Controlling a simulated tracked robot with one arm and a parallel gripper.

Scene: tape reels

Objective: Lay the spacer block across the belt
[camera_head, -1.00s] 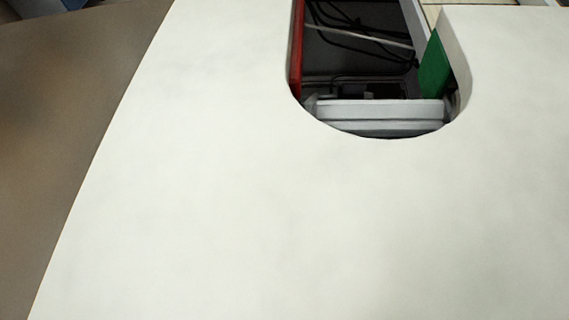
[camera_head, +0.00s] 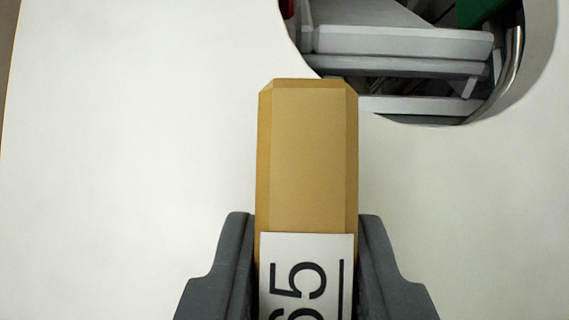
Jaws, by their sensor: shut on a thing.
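A tan block (camera_head: 308,160) with bevelled long edges, which looks like the spacer block, points up the picture from the lower middle. A white label (camera_head: 340,245) on it bears dark sideways digits, cut off by the bottom edge. My gripper (camera_head: 304,217) is shut on the block, one dark grey finger on each side. The block's far end shows just below and left of a rounded opening. I cannot tell the gap between the block and the white surface. I cannot make out which part, if any, is the belt.
A broad white surface (camera_head: 130,160) fills most of the view. The rounded opening at the upper right shows grey bars (camera_head: 400,42), a green piece (camera_head: 477,10) and dark gaps. The white surface left of the block is clear.

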